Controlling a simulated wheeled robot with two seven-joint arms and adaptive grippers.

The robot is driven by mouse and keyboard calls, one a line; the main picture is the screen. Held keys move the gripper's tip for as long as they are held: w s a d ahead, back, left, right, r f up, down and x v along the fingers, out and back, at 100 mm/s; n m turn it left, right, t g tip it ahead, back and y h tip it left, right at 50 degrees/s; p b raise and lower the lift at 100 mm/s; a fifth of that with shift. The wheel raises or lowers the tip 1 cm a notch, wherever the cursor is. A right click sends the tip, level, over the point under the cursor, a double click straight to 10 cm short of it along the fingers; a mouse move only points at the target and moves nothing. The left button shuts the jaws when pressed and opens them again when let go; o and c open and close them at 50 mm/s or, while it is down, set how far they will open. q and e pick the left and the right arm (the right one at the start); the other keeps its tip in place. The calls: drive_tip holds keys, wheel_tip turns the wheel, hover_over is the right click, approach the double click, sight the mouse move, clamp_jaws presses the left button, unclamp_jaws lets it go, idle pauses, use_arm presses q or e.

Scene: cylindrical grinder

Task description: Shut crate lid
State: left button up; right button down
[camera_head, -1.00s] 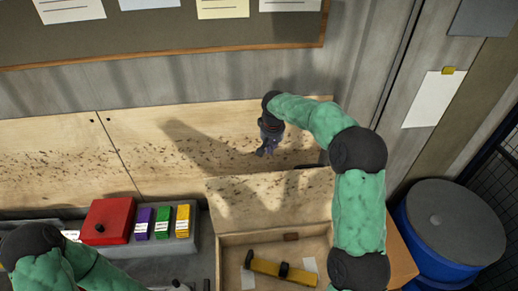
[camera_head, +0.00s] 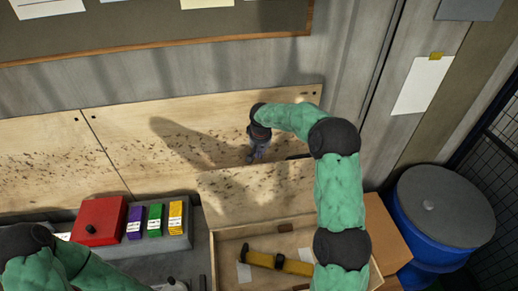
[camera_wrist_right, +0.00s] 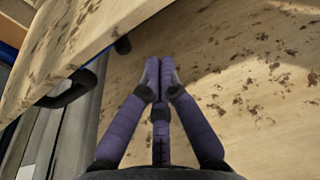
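The open wooden crate (camera_head: 213,254) is at the bottom centre of the head view. Its speckled lid (camera_head: 240,192) stands raised at the back of the crate. A board that looks like the lid (camera_wrist_right: 65,40) fills the upper left of the wrist view, with black fittings (camera_wrist_right: 72,90) at its edge. My right gripper (camera_head: 254,158) is just beyond the lid's upper edge, in front of the plywood wall panel. In the wrist view its purple fingers (camera_wrist_right: 159,75) meet at the tips with nothing visible between them. Contact with the lid cannot be told. My left gripper is out of view.
A yellow-and-black tool (camera_head: 262,260) and a small brown block (camera_head: 285,227) lie in the crate. Left of it are a red box (camera_head: 98,221) and purple, green and yellow packs (camera_head: 155,220). A blue drum (camera_head: 425,240) stands at right. The wall panel (camera_head: 130,130) stands close behind.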

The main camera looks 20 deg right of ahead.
drive_tip(key=shift+s+a+r, duration=0.2)
drive_tip(key=shift+s, duration=0.5)
drive_tip(key=shift+s+a+r, duration=0.15)
drive_tip(key=shift+s+a, duration=0.05)
drive_tip(key=shift+s, duration=0.5)
